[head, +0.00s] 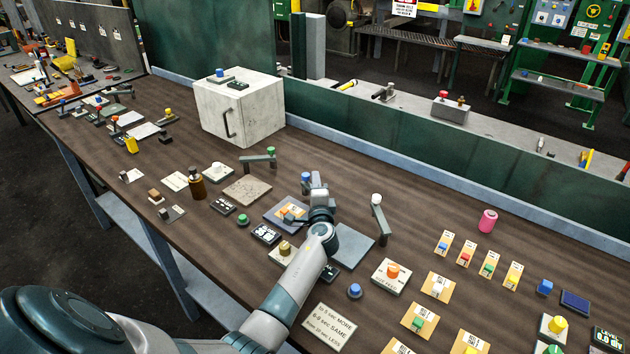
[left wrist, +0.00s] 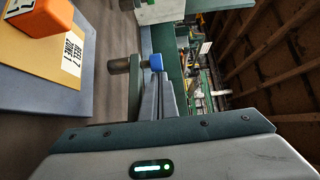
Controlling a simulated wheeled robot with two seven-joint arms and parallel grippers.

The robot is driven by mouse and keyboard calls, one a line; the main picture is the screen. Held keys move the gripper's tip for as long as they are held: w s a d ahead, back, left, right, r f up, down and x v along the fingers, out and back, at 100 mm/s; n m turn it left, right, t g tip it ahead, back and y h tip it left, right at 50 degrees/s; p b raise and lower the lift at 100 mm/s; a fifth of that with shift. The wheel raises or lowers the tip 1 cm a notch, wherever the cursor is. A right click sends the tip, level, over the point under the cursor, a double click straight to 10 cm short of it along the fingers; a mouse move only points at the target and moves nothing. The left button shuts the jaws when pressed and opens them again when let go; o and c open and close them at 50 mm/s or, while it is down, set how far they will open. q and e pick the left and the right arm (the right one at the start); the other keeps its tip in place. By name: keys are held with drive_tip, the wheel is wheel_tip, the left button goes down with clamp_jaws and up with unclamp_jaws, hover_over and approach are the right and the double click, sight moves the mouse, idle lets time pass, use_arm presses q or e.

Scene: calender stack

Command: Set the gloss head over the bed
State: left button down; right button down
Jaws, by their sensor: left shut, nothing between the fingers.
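Three grey-green swing arms on posts stand on the bench, with a green knob (head: 271,151), a blue knob (head: 305,177) and a white knob (head: 376,198). Beside them lie a speckled plate (head: 247,191), a blue-grey plate (head: 270,217) and a plain grey plate (head: 353,245). I cannot read which is the gloss head or its bed. My left gripper (head: 317,178) is shut and empty, close beside the blue knob. In the left wrist view, the blue knob (left wrist: 156,62) shows at the fingertips (left wrist: 160,88); contact is unclear. An orange block (left wrist: 40,14) sits on a card on the blue-grey plate.
A white cabinet (head: 240,108) stands at the back. Cards with coloured blocks fill the right of the bench, with a pink cylinder (head: 488,220) behind them. An amber bottle (head: 197,183) stands left of the plates. A green panel (head: 450,150) runs along the back.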

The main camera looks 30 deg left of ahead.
use_arm(q)
drive_tip(key=shift+a, duration=0.1)
drive_tip(key=shift+s, duration=0.15)
use_arm(e)
drive_tip(key=shift+d, duration=0.45)
drive_tip(key=shift+f, duration=0.1)
drive_tip(key=shift+a, duration=0.1)
use_arm(q)
drive_tip(key=shift+s+a+b, duration=0.15)
drive_tip(key=shift+s+b, duration=0.1)
drive_tip(key=shift+b, duration=0.05)
drive_tip(key=shift+s+a+b, duration=0.2)
drive_tip(key=shift+s+b, duration=0.3)
drive_tip(key=shift+s, duration=0.4)
drive_tip(key=shift+s+d, duration=0.1)
drive_tip(key=shift+s, duration=0.8)
use_arm(e)
drive_tip(key=shift+a+f, duration=0.15)
drive_tip(key=shift+f, duration=0.8)
drive_tip(key=shift+a, duration=0.3)
